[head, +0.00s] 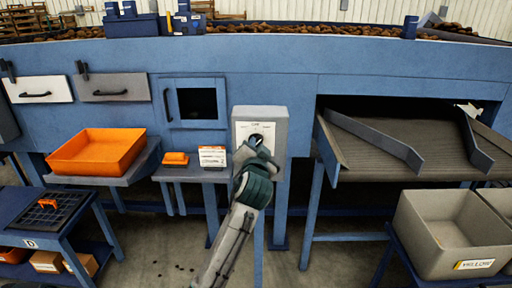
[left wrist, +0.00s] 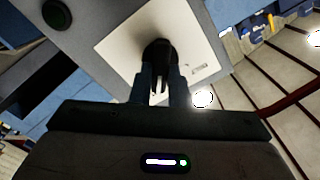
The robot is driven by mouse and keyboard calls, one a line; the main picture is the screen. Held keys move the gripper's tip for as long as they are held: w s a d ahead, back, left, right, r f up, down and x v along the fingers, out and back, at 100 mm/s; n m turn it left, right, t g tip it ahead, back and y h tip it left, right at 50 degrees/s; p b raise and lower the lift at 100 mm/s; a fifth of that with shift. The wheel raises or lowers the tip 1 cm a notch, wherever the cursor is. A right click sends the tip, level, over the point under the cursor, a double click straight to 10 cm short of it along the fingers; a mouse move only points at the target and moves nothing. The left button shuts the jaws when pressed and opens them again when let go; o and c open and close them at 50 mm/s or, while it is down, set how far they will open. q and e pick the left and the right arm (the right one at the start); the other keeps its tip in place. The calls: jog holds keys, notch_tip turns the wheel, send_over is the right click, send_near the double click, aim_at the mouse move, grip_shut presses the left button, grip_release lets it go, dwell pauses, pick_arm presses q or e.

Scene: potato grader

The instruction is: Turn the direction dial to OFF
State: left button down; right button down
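The direction dial is a black knob on a white plate on a grey control box (head: 277,118). In the head view the dial is mostly hidden behind my left gripper (head: 257,148). In the left wrist view the dial (left wrist: 158,50) stands out from the white plate (left wrist: 120,48). The two fingers of my left gripper (left wrist: 160,78) lie close on both sides of its grip and appear shut on it. The dial's pointer and most of the plate's markings cannot be read. My right gripper is in neither view.
An orange tray (head: 97,152) and a small shelf (head: 190,174) stand left of the box. A sloping conveyor (head: 400,150) and grey bin (head: 450,235) are to the right.

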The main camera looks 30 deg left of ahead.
pick_arm(q)
jog(key=shift+n, duration=0.3)
jog(key=n+b, duration=0.4)
jog(key=n, duration=0.3)
jog(key=shift+a+b, duration=0.1)
jog(key=shift+b, duration=0.2)
dwell(0.4)
jog(key=c, duration=1.4)
grip_release()
jog(key=shift+s, duration=0.1)
